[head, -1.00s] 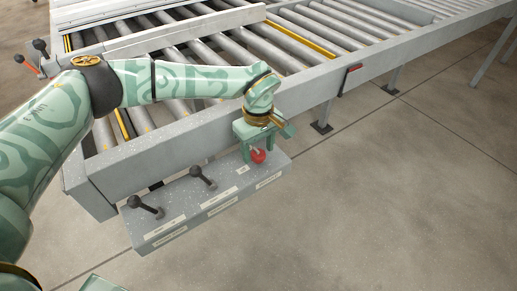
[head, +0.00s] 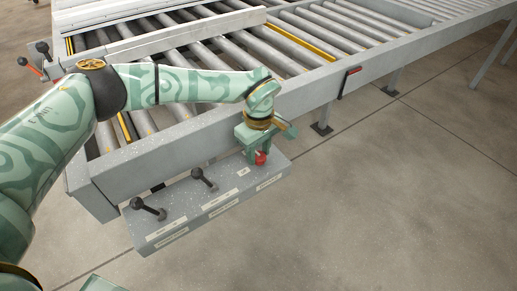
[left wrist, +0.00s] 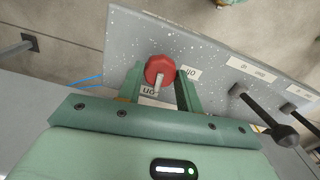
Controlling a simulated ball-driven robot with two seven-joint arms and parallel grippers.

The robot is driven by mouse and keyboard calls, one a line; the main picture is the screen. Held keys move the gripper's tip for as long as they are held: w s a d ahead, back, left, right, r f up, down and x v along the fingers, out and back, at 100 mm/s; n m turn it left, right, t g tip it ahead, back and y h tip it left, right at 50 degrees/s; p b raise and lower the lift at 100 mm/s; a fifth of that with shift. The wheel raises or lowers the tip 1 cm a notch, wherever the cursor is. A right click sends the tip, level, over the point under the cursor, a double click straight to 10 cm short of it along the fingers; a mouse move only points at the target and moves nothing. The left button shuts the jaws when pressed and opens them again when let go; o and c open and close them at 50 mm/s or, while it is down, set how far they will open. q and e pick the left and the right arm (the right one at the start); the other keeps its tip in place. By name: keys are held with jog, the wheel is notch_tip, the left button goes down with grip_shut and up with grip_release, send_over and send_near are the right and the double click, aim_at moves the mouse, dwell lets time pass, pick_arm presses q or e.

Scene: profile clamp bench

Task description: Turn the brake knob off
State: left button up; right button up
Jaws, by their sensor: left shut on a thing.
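The red brake knob (head: 261,158) sits at the right end of the grey control box's sloped top. The gripper hides part of the knob in the head view. My right gripper is not in view.
The grey control box (head: 200,217) carries two black levers, a near one (head: 147,209) and a middle one (head: 204,179), left of the knob. The roller conveyor's side rail (head: 180,139) runs just behind the box. Open concrete floor (head: 400,190) lies to the right and in front.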

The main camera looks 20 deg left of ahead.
aim_at(259, 154)
pick_arm(q)
jog(key=n+p, duration=0.2)
jog(key=n, duration=0.2)
jog(key=shift+r+p, duration=0.2)
jog(key=shift+p, duration=0.1)
jog(key=n+p, duration=0.2)
jog(key=n, duration=0.2)
jog(key=shift+n, duration=0.4)
jog(key=n+p, duration=0.2)
jog(key=n, duration=0.2)
jog(key=shift+p, duration=0.4)
jog(key=shift+f+n+p, duration=0.1)
jog(key=shift+n+p, duration=0.65)
jog(key=shift+n, duration=1.05)
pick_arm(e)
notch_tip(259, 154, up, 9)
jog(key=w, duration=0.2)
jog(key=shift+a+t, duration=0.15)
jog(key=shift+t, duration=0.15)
pick_arm(q)
jog(key=shift+w, duration=0.1)
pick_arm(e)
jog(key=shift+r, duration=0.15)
pick_arm(q)
jog(key=o, duration=1)
